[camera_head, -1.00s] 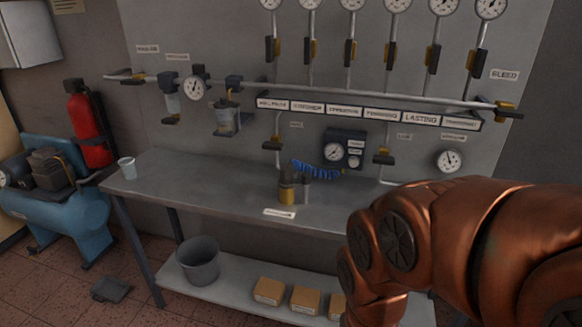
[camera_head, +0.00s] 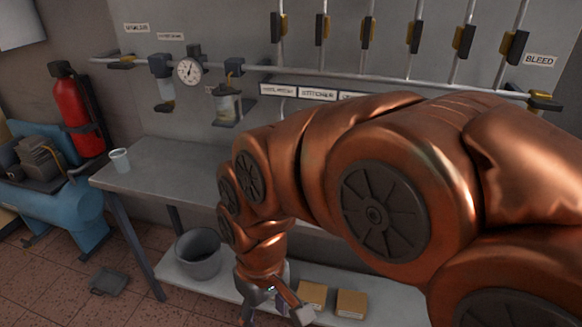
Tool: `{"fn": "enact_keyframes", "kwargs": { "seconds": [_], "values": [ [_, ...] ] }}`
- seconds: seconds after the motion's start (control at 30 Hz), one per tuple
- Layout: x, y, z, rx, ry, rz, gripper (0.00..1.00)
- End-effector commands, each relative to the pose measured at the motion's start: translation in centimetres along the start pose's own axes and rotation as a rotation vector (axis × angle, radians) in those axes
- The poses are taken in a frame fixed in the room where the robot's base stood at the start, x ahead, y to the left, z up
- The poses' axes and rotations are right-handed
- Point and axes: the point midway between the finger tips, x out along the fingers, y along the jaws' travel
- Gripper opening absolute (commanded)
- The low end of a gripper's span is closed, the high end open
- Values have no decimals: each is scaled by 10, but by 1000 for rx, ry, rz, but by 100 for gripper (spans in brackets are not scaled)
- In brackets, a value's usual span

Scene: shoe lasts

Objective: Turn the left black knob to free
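My gripper (camera_head: 272,312) hangs low at the bottom edge, below the bench top and in front of the lower shelf, well away from these parts. Its fingertips are cut off by the frame.
My copper arm hides much of the bench and panel. A glass (camera_head: 120,160) stands on the bench's left end. A grey bucket (camera_head: 198,258) and cartons (camera_head: 351,303) are on the lower shelf. A blue compressor (camera_head: 60,215) and red extinguisher (camera_head: 75,110) are at left.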

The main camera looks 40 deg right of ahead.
Motion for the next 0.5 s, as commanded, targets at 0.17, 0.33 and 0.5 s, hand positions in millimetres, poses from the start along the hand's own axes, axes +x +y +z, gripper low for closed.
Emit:
{"fn": "enact_keyframes", "kwargs": {
  "seconds": [0.17,0.33,0.5],
  "values": [
    [-8,18,-70,-27,156,-86,58],
    [-23,61,-136,-34,339,-126,58],
    [-42,134,-187,-3,534,-111,58]
  ]
}}
